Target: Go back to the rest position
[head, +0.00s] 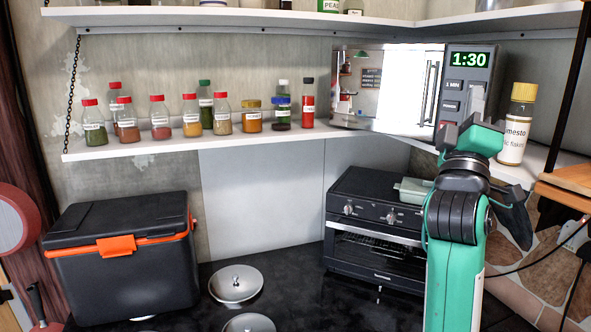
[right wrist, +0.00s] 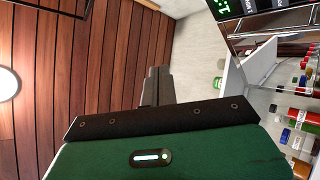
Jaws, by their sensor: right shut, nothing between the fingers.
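My right arm, green and black, rises at the right of the head view. Its gripper (head: 478,132) is raised in front of the microwave's control panel and partly covers it. In the right wrist view the gripper's fingers (right wrist: 158,85) are together and empty. The microwave (head: 395,88) stands on the shelf with its clock showing 1:30. I cannot tell from these views whether the gripper touches the panel. My left gripper is not in view.
A shelf (head: 180,143) holds several spice jars. A yellow-capped bottle (head: 516,125) stands right of the gripper. Below are a toaster oven (head: 375,225), a black cooler (head: 120,255) and a metal lid (head: 236,284) on the dark counter.

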